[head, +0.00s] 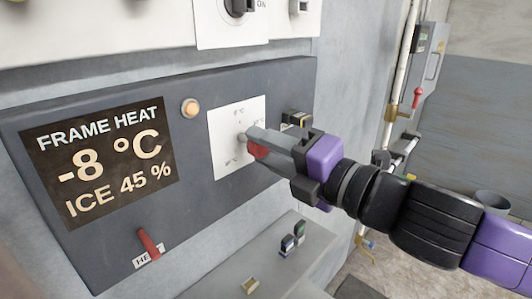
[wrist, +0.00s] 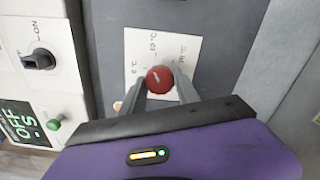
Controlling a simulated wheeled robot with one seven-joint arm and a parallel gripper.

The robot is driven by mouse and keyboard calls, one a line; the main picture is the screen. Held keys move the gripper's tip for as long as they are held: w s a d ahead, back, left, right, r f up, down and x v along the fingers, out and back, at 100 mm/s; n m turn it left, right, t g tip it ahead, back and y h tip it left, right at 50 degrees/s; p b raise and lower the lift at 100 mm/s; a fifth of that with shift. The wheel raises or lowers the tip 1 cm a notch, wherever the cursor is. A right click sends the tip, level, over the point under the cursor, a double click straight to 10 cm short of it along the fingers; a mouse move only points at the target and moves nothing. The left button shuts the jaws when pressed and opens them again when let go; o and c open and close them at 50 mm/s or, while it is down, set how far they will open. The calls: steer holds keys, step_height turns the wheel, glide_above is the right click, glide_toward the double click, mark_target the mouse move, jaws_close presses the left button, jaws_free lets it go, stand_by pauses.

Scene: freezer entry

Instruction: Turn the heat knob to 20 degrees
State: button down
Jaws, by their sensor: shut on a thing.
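The round red heat knob (wrist: 159,79) sits on a white dial plate (head: 224,160) on the dark panel. In the wrist view it carries a short pale mark, and the plate (wrist: 188,42) has small degree labels around it, too small to read surely. My gripper (head: 255,143) reaches in from the right. In the wrist view its two grey fingers (wrist: 161,87) are closed on either side of the knob. In the head view the fingers hide most of the knob. The display (head: 100,165) reads FRAME HEAT, -8 °C, ICE 45 %.
An amber lamp (head: 191,108) glows left of the plate. A red lever (head: 149,243) is low on the panel. A black fitting (head: 297,120) sits close beside my gripper. A ledge with small switches (head: 288,243) juts out below. A black rotary switch (wrist: 39,60) is on a neighbouring panel.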

steer(key=m+b, duration=0.1)
steer(key=m, duration=0.3)
steer(key=shift+m, duration=0.4)
steer(key=m, duration=0.3)
steer(key=shift+m+b, duration=0.3)
steer(key=shift+b, duration=0.1)
steer(key=m+b, duration=0.1)
steer(key=m, duration=0.3)
steer(key=shift+m, duration=1.6)
steer(key=c, duration=0.9)
jaws_free()
